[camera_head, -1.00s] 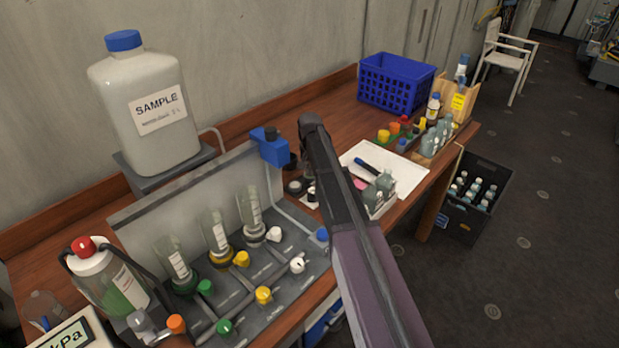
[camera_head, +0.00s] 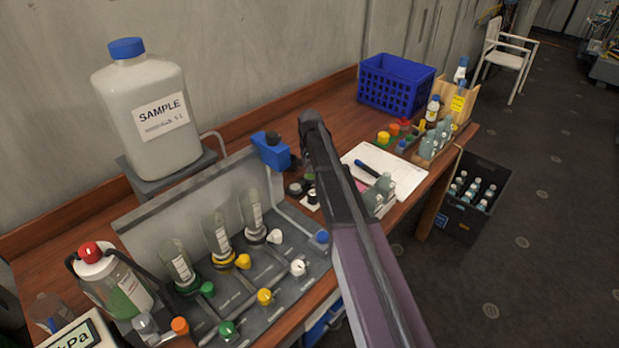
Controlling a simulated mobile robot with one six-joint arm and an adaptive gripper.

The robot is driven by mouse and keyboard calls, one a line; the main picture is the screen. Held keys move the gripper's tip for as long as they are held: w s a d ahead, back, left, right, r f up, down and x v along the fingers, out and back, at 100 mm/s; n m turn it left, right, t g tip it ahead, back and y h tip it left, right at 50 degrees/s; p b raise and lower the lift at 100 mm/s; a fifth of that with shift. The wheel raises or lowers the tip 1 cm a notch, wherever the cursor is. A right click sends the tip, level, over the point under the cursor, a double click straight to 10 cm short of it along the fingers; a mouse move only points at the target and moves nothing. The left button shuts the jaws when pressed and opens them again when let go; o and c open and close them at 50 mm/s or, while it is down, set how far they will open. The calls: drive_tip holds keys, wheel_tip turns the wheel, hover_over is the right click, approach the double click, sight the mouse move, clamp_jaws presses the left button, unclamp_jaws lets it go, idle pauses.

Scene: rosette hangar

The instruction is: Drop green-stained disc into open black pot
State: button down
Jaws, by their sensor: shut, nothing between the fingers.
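My gripper (camera_head: 311,122) is the dark end of the arm reaching up from the bottom right. It looks shut and empty, and its fingertips are partly hidden by its own body. Small round pots and lids stand on the bench just left of it and partly behind it. I cannot tell which pot is open.
A grey valve rack (camera_head: 190,222) with glass tubes fills the front left of the bench. A large SAMPLE bottle (camera_head: 150,115) and a blue clamp block (camera_head: 270,150) stand behind. A blue basket (camera_head: 397,84), white papers (camera_head: 400,172) and several small bottles (camera_head: 430,146) lie to the right.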

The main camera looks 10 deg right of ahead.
drive_tip(key=shift+r, duration=0.4)
drive_tip(key=c, duration=0.9)
unclamp_jaws()
drive_tip(key=shift+o, duration=0.2)
drive_tip(key=o, duration=0.6)
drive_tip(key=shift+r+p, duration=0.1)
drive_tip(key=shift+p, duration=0.25)
